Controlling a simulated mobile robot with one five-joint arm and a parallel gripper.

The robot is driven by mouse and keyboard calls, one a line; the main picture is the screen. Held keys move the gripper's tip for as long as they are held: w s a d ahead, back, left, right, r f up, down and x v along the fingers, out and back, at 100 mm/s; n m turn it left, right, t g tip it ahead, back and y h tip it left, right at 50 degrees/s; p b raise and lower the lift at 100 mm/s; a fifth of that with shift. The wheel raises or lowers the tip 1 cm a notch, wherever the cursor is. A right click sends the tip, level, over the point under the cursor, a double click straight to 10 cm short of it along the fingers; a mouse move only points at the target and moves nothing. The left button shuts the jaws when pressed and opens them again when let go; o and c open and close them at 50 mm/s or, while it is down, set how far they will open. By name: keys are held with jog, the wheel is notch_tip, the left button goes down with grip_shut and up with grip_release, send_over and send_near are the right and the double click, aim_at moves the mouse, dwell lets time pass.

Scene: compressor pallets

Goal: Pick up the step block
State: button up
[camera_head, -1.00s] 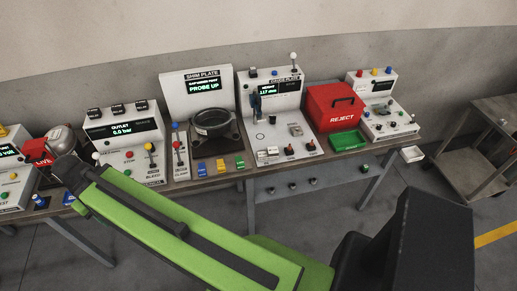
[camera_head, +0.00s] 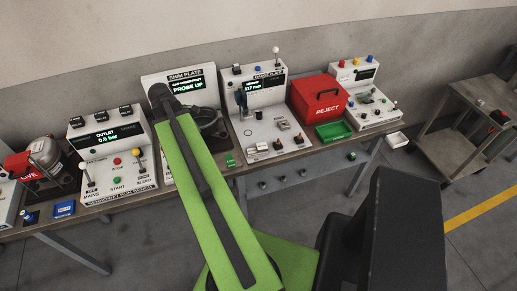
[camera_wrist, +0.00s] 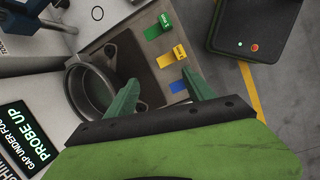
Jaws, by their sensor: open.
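I cannot tell for certain which thing is the step block. A small grey block (camera_head: 283,125) sits on the white gauge plate station (camera_head: 262,122) in the head view and is too small to make out its shape. In the wrist view, my gripper (camera_wrist: 160,76) is open and empty, with its green fingers apart above the bench. In the head view my arm hides my gripper and part of this row; the green piece (camera_head: 230,160) shows.
A dark round ring (camera_wrist: 90,88) stands by the left finger on the shim plate station (camera_head: 178,75). Right of the gauge station are a red reject box (camera_head: 318,98) and a green tray (camera_head: 333,131). The outlet station (camera_head: 112,150) stands left. A cart (camera_head: 465,150) is at right.

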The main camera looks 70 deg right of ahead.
jog(key=n+g, duration=0.2)
send_near(258, 146)
jog(key=b+x, duration=0.1)
jog(key=b, duration=0.2)
jog(key=b+x, duration=0.2)
jog(key=b, duration=0.2)
jog(key=b+x, duration=0.2)
jog(key=b, duration=0.2)
jog(key=shift+w+a+f, duration=0.15)
jog(key=shift+a+f, duration=0.15)
jog(key=shift+a, duration=0.1)
jog(key=shift+d+f, duration=0.1)
jog(key=shift+f, duration=0.05)
jog(key=b+x, duration=0.4)
jog(key=x, duration=0.1)
jog(key=shift+s+d+b, duration=0.25)
jog(key=shift+s+b, duration=0.05)
jog(key=shift+b, duration=0.1)
jog(key=shift+c, duration=0.3)
grip_shut()
